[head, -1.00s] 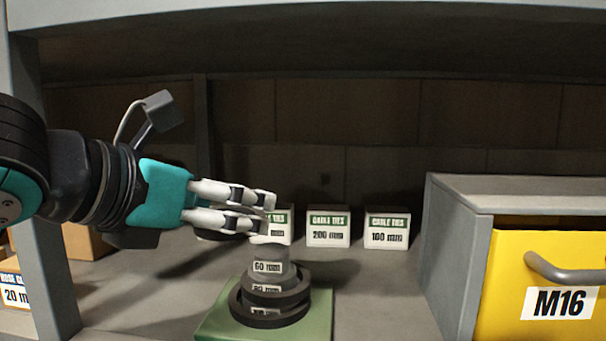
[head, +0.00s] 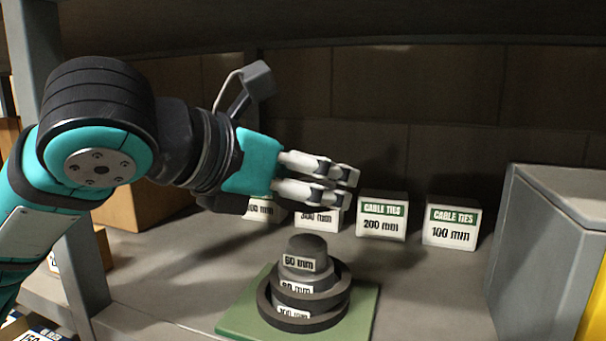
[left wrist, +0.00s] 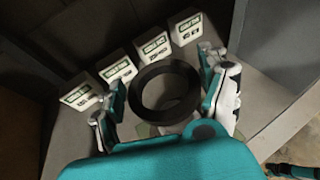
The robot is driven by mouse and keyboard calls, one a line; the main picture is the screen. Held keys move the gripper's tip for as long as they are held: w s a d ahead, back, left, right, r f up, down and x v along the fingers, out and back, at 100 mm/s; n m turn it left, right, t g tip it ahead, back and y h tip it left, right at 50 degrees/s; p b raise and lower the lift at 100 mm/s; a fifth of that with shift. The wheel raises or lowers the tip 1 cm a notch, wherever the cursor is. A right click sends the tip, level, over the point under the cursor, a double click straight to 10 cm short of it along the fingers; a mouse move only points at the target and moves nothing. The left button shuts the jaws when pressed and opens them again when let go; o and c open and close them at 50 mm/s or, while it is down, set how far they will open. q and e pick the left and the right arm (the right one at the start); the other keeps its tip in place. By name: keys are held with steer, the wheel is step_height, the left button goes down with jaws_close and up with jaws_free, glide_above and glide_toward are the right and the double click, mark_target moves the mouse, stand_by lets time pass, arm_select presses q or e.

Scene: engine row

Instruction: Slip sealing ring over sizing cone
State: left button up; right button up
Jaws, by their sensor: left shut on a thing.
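The sizing cone (head: 307,246) is grey and stepped, with 60, 80 and 100 mm labels. It stands upright on a green base (head: 240,321) in the head view, with two dark rings (head: 303,310) around its lower steps. My left gripper (head: 347,186) is above the cone and a little to its right in the picture, clear of it. In the left wrist view it is shut on a black sealing ring (left wrist: 137,93), which lies between the fingers. This ring is not clearly visible in the head view.
Several white cable-tie boxes stand in a row behind, including the 200 mm (head: 381,217) and 100 mm (head: 451,223) ones. A grey cabinet (head: 545,255) stands at the right. A shelf post (head: 85,265) is at the left. The shelf right of the green base is bare.

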mark_target(302, 244)
arm_select(q)
steer(key=shift+f, duration=0.35)
steer(key=shift+s+a+f, duration=0.1)
steer(key=shift+a+f, duration=0.05)
steer(key=shift+f, duration=0.1)
steer(key=shift+s+a+f+b, duration=0.1)
steer(key=shift+f+b, duration=0.2)
steer(key=shift+b, duration=0.1)
steer(key=shift+a+f, duration=0.1)
steer(key=shift+f, duration=0.15)
steer(key=shift+f+b, duration=0.45)
steer(key=shift+f, duration=0.8)
steer(key=o, duration=1.1)
steer(key=shift+c, duration=0.2)
arm_select(e)
steer(key=shift+w+d+f, duration=0.1)
steer(key=shift+w+f, duration=0.1)
steer(key=shift+f, duration=0.3)
steer(key=shift+w+f, duration=0.2)
steer(key=shift+f, duration=0.25)
